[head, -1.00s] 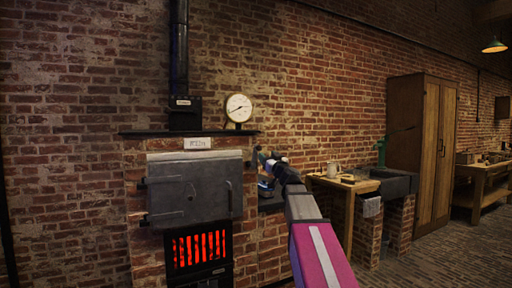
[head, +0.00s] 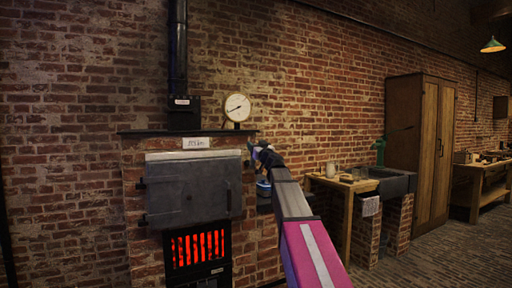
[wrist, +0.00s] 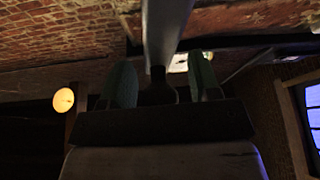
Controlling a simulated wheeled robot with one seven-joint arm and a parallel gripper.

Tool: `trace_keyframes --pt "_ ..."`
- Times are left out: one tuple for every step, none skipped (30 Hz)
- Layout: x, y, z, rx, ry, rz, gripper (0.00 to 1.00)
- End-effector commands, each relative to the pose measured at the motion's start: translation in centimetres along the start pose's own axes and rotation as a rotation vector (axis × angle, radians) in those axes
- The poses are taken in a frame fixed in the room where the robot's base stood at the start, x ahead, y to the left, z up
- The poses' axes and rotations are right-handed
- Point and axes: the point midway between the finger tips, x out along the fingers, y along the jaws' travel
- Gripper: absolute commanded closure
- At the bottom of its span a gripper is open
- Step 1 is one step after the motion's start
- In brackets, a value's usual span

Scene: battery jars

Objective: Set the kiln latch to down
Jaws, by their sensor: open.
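The kiln (head: 190,213) stands against the brick wall, with a grey door above a glowing red grate. My gripper (head: 259,153) is at the kiln's upper right edge, beside the door, where it hides most of the latch area. In the wrist view my gripper (wrist: 162,80) has its two greenish fingers spread apart. A grey bar (wrist: 166,28), which looks like the latch lever, runs down between the fingers to a dark end. I cannot tell whether either finger touches it, nor clearly which way the latch is set.
A white gauge (head: 237,107) and a dark flue pipe (head: 179,45) stand on the kiln's top ledge. A blue container (head: 263,188) is under my arm. A wooden table (head: 343,186), a sink and a tall cupboard (head: 421,150) are to the right.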

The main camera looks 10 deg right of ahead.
Motion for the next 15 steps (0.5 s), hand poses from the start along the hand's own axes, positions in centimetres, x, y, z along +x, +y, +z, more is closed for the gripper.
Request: trace_keyframes --pt "-0.03 -0.01 -0.01 0.000 0.000 0.000 0.44" --pt "-0.05 -0.02 -0.01 0.000 0.000 0.000 0.44" --pt "-0.05 -0.02 -0.01 0.000 0.000 0.000 0.44" --pt "-0.05 -0.02 -0.01 0.000 0.000 0.000 0.44" --pt "-0.05 -0.02 -0.01 0.000 0.000 0.000 0.53" --pt "-0.06 -0.02 -0.01 0.000 0.000 0.000 0.66" --pt "-0.06 -0.02 -0.01 0.000 0.000 0.000 0.76" --pt "-0.06 -0.02 -0.01 0.000 0.000 0.000 0.86" --pt "-0.06 -0.03 -0.01 0.000 0.000 0.000 0.99" --pt "-0.07 -0.03 -0.01 0.000 0.000 0.000 1.00" --pt "-0.07 -0.03 -0.01 0.000 0.000 -0.001 1.00" --pt "-0.07 -0.03 -0.01 0.000 0.000 -0.001 1.00" --pt "-0.07 -0.04 -0.01 -0.001 0.000 -0.001 1.00" --pt "-0.06 -0.05 -0.01 -0.002 0.000 -0.002 1.00" --pt "-0.06 -0.09 -0.02 -0.005 0.000 -0.003 1.00"
